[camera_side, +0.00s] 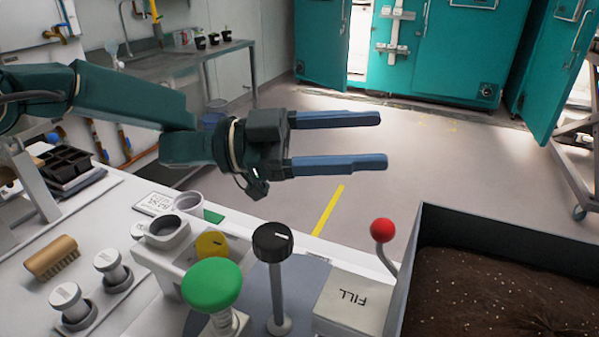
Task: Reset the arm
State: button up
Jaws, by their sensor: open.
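My gripper (383,140) is open and empty. Its two blue fingers point right and sit apart, one above the other in the picture. It hangs in the air above the far edge of the white bench (110,218), with the grey floor (430,170) behind it. My dark green arm reaches in from the left. The gripper touches nothing that I can see.
A soil bin (421,226) is at right. A brush (51,258) lies left. Teal chambers (450,50) stand behind.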

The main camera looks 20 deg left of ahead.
jog(key=w+a+r+n+t+y, duration=0.2)
jog(key=a+r+n+t+y, duration=0.35)
jog(key=a+r+t, duration=0.45)
jog(key=s+a+r+n+t+y, duration=0.1)
jog(key=s+a+n+y, duration=0.3)
jog(key=a+n+y, duration=0.55)
jog(key=s+a+f+n+g+y, duration=0.1)
jog(key=s+a+f+g, duration=0.2)
jog(key=s+f, duration=0.6)
jog(key=s+a+f+n+g+y, duration=0.2)
jog(key=s+a+f+g, duration=0.1)
jog(key=s+f+g, duration=0.5)
notch_tip(320, 180, down, 3)
jog(key=s, duration=0.2)
jog(key=shift+s+a+g, duration=0.3)
